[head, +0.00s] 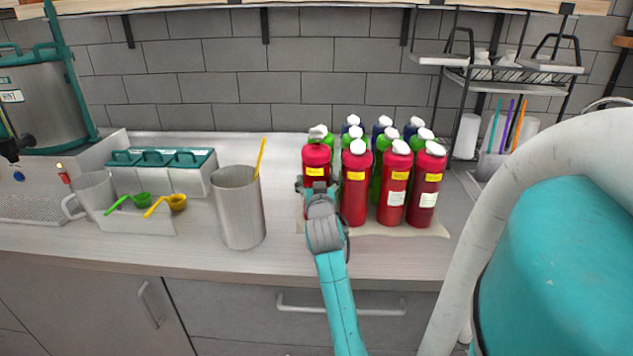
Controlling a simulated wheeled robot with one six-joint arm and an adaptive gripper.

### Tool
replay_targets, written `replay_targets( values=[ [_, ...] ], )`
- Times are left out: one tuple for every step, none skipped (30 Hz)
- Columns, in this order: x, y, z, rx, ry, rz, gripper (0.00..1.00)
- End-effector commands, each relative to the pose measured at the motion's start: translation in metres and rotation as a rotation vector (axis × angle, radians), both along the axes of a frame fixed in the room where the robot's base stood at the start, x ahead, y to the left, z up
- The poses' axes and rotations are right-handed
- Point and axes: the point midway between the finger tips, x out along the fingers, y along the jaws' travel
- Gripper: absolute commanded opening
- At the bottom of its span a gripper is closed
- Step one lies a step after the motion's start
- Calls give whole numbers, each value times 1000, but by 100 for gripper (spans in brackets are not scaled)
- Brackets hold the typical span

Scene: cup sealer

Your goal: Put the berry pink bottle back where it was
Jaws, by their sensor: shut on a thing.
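The berry pink bottle (316,158) has a yellow label and a white cap. It stands at the left end of the front row of bottles, looking upright. My gripper (317,187) is around its lower part and shut on it, with the arm reaching in from the front. The gripper hides the bottle's base, so I cannot tell whether it touches the surface below. Similar red-pink bottles (356,188) stand close to its right, with green and dark blue bottles behind them.
The bottles stand on a pale mat (385,232). A steel cup (238,210) with a yellow stick stands to the left, with clear counter between it and my gripper. Teal-lidded containers (160,160) and scoops are farther left. A wire rack (512,72) stands back right.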

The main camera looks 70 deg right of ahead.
Motion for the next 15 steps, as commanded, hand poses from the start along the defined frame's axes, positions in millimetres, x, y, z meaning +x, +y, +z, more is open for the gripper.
replay_targets(
  values=[
    [0,0,1,-3,-1,0,18],
    [0,0,0,-2,-1,0,18],
    [0,0,-1,-2,-1,0,18],
    [0,0,-2,-2,-1,0,18],
    [0,0,-3,0,0,0,88],
    [0,0,-3,0,0,0,98],
    [0,0,-3,0,0,0,100],
    [0,0,-3,0,0,0,100],
    [0,0,-3,0,0,0,100],
    [0,0,-3,0,0,0,100],
    [0,0,-3,0,0,0,100],
    [0,0,-3,0,0,0,100],
    [0,0,-3,0,0,0,100],
    [0,0,-3,0,0,0,100],
    [0,0,-3,0,0,0,100]
  ],
)
